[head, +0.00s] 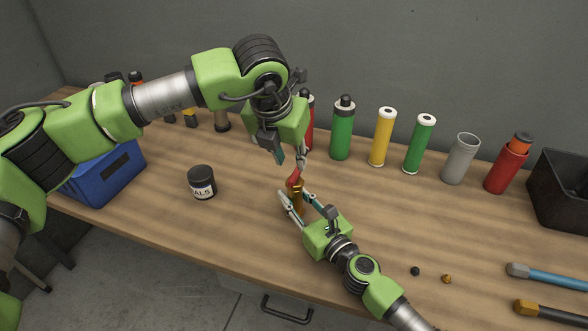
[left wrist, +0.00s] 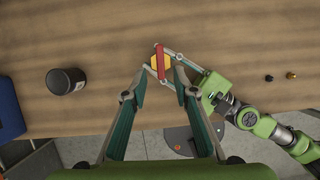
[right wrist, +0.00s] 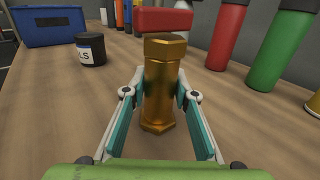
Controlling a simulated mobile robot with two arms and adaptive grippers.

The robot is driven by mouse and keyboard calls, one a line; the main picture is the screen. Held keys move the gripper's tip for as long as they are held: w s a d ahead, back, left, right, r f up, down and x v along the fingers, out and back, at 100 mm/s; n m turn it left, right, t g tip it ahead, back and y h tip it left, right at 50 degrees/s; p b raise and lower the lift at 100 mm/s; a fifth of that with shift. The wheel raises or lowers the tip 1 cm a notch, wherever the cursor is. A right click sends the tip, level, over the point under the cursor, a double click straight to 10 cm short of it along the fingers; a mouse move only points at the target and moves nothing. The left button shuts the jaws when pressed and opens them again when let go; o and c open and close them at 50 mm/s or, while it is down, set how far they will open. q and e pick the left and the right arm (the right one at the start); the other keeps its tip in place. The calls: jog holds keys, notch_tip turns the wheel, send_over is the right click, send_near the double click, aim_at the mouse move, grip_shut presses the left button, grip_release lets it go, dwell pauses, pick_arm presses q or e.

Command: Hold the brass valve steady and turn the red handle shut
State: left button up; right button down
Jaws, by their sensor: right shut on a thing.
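The brass valve (head: 298,197) stands upright on the wooden table; it fills the middle of the right wrist view (right wrist: 160,85). The red handle bar (right wrist: 150,20) lies across its top and also shows in the left wrist view (left wrist: 161,62). My right gripper (head: 297,204) is shut on the valve's body, one finger on each side. My left gripper (head: 288,163) points down above the handle; its fingers are apart and empty in the left wrist view (left wrist: 161,82). In the head view the left gripper partly hides the handle.
A black-lidded jar (head: 201,182) and a blue bin (head: 105,175) are at left. Green (head: 342,132) and yellow (head: 382,137) cylinders and a grey cup (head: 460,158) line the back. A black bin (head: 560,190) and tools (head: 550,277) are at right.

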aim_at(295, 173)
pick_arm(q)
jog(key=x, duration=0.6)
jog(key=shift+w, duration=0.1)
grip_shut()
